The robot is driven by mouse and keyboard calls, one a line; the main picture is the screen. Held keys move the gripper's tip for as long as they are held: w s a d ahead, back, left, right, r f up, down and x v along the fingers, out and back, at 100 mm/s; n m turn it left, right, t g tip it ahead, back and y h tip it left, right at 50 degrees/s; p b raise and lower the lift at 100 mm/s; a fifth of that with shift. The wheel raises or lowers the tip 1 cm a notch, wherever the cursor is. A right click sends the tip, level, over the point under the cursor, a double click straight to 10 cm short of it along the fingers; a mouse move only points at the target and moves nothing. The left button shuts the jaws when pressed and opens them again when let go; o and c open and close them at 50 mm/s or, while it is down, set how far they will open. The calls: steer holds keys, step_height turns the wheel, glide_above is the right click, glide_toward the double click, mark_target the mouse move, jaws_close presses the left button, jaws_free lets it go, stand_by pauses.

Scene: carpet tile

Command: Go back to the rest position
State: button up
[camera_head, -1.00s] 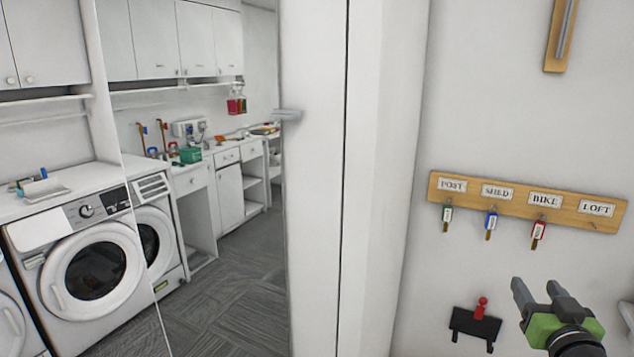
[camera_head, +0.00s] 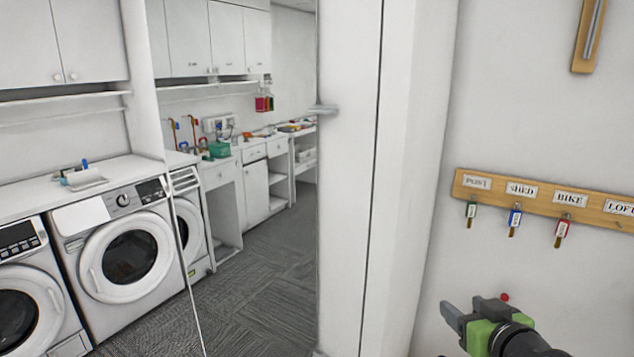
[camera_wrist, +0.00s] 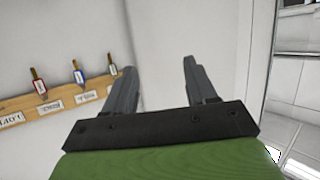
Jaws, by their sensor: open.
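My gripper (camera_head: 462,312), green and dark grey, is at the lower right of the head view, below the key rack and apart from it. In the wrist view its two fingers (camera_wrist: 156,80) stand apart with nothing between them. The wooden key rack (camera_head: 540,195) is on the white wall, with labels POST, SHED, BIKE and LOFT. Green (camera_head: 471,210), blue (camera_head: 515,217) and red (camera_head: 562,228) key tags hang under the first three labels. No tag shows under LOFT, whose right end is cut off.
A tall white door panel (camera_head: 350,180) with a handle stands in the middle. To the left are washing machines (camera_head: 130,255), a counter and open grey floor (camera_head: 260,280).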

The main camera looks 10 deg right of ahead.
steer(key=s+a+f+n+g+y, duration=0.1)
steer(key=s+a+g, duration=0.2)
steer(key=a, duration=0.4)
steer(key=s+a+f+n+g+y, duration=0.1)
steer(key=s+a+f+g, duration=0.1)
steer(key=a, duration=0.5)
steer(key=s+a+m+g, duration=0.1)
steer(key=s, duration=0.6)
steer(key=s+a+f+g+h, duration=0.1)
steer(key=s+a+g, duration=0.1)
steer(key=s, duration=0.5)
steer(key=shift+s+f+m+g, duration=0.15)
steer(key=shift+f+m+g, duration=0.15)
steer(key=shift+m, duration=0.1)
steer(key=shift+a, duration=0.15)
steer(key=shift+r, duration=0.1)
